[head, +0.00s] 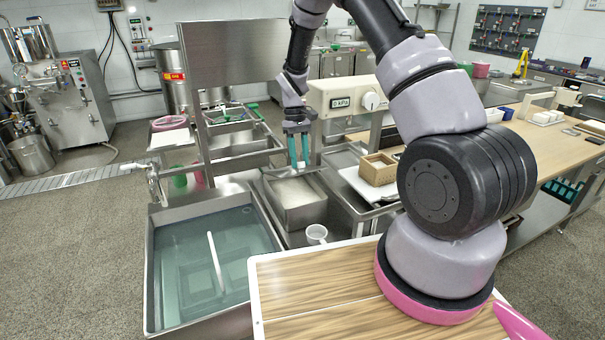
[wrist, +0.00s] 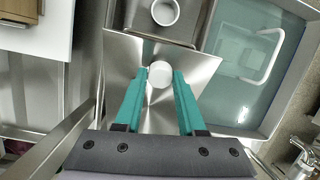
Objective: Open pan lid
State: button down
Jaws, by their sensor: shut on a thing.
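The steel pan (head: 300,215) stands between the water-filled basin and the right-hand counter in the head view. In the wrist view its lid (wrist: 130,52) is a shiny rectangular steel plate with a round white knob (wrist: 160,74). My gripper (head: 299,166) points down over the pan, and its teal fingers also show in the wrist view (wrist: 160,76). The fingertips are shut on the white knob. The fingers hide part of the lid. I cannot tell whether the lid rests on the pan or is slightly raised.
A white mug (head: 316,234) stands near the pan, in a steel recess (wrist: 195,28). A basin of water (head: 165,235) with a white bar-shaped handle lies to the left. A wooden box (head: 378,170) sits on a white tray to the right. A wooden-topped surface (head: 310,300) is in front.

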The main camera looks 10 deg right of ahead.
jog(key=w+a+r+g, duration=0.1)
jog(key=w+r, duration=0.3)
jog(key=w, duration=0.3)
jog(key=w+a+r+g, duration=0.1)
jog(key=w+r, duration=0.3)
jog(key=w, duration=0.4)
jog(key=shift+w+a+g+h, duration=0.25)
jog(key=shift+a+g+h, duration=0.05)
jog(key=shift+a+g, duration=0.1)
jog(key=c, duration=0.5)
grip_release()
jog(key=shift+r, duration=0.2)
jog(key=shift+s, duration=0.1)
jog(key=shift+a, duration=0.1)
notch_tip(320, 180, up, 10)
